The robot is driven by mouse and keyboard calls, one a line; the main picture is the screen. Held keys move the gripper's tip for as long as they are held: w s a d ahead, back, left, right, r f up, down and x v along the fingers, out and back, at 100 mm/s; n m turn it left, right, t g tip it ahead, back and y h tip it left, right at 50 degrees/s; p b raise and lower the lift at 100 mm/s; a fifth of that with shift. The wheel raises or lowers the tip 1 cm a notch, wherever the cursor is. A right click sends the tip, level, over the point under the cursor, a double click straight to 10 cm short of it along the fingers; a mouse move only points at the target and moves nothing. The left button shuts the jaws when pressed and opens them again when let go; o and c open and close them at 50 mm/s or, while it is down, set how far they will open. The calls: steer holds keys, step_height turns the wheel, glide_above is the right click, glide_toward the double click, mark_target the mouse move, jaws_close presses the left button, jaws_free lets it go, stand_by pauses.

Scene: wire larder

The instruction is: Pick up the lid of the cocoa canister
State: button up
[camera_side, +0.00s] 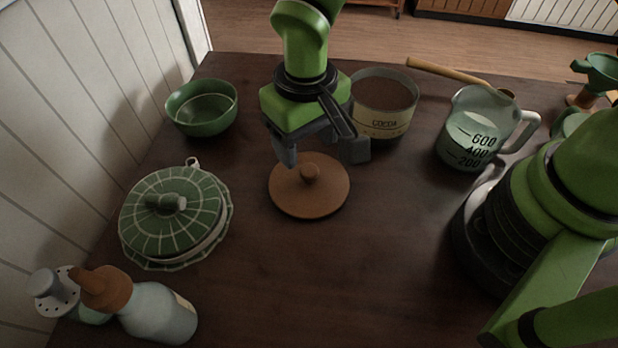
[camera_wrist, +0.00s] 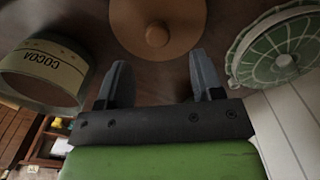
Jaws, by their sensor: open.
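The brown round lid (camera_side: 310,192) lies flat on the dark table in the side view, with a small round knob at its middle. It also shows at the top of the wrist view (camera_wrist: 180,40), with its knob (camera_wrist: 157,35) beyond my fingertips. The cocoa canister (camera_side: 383,124), cream-labelled with brown contents, stands uncovered behind and to the right of the lid; it also shows in the wrist view (camera_wrist: 45,75). My gripper (camera_side: 320,160) is open and empty, above the table at the far side of the lid. The fingers look apart from the knob.
A green bowl (camera_side: 202,110) and a green lidded dish (camera_side: 172,215) stand to the left. A bottle with a brown top (camera_side: 160,312) lies at the front left. A measuring jug (camera_side: 470,135) stands to the right. The table in front of the lid is clear.

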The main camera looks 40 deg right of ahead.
mark_target(309, 169)
step_height(309, 169, down, 7)
steer(key=shift+s+d, duration=0.1)
steer(key=shift+s, duration=0.05)
stand_by(0.4)
steer(key=c, duration=1)
